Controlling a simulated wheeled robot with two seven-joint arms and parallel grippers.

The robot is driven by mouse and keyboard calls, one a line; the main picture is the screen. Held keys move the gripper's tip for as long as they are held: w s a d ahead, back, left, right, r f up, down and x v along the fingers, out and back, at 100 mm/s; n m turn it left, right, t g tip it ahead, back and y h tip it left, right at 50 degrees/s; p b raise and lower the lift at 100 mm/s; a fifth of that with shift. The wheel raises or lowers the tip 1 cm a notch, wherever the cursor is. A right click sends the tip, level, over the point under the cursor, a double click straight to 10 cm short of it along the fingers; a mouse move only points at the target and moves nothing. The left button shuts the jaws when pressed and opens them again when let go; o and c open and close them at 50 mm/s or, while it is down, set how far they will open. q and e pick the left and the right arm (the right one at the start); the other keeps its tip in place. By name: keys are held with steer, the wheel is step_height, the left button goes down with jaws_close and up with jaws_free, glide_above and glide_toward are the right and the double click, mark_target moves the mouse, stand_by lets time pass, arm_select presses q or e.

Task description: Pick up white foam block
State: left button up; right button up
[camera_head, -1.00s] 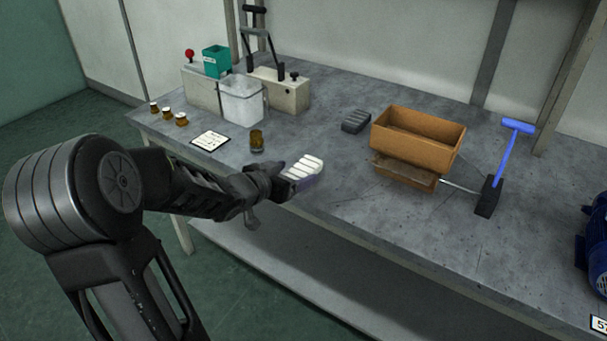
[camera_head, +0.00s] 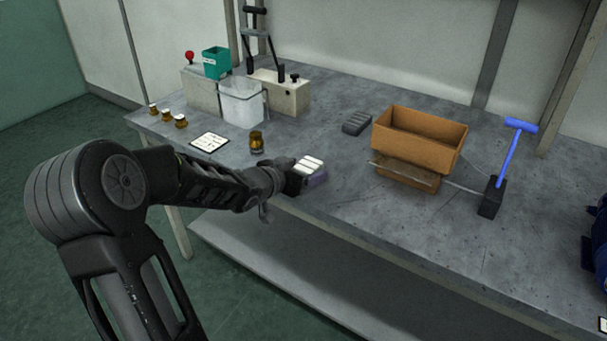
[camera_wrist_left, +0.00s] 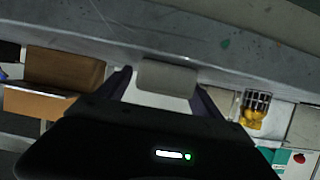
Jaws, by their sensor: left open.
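The white foam block (camera_head: 312,163) lies near the front edge of the table, with pale ridges on its top. My left gripper (camera_head: 301,178) is at the block, with its fingers open and hiding part of the block's near side. In the left wrist view, a pale grey-white block (camera_wrist_left: 167,76) shows between the two dark fingers of the left gripper (camera_wrist_left: 163,92). I cannot tell whether the fingers touch it. My right gripper is not in view.
A dark grey block (camera_head: 356,122), an orange bin (camera_head: 424,150) and a blue-handled tool (camera_head: 508,160) are to the right. Bare table lies between.

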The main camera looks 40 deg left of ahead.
mark_target(303, 169)
arm_select(q)
steer(key=shift+c, duration=0.6)
steer(key=c, duration=1.3)
step_height(303, 169, up, 10)
steer(key=p, duration=0.6)
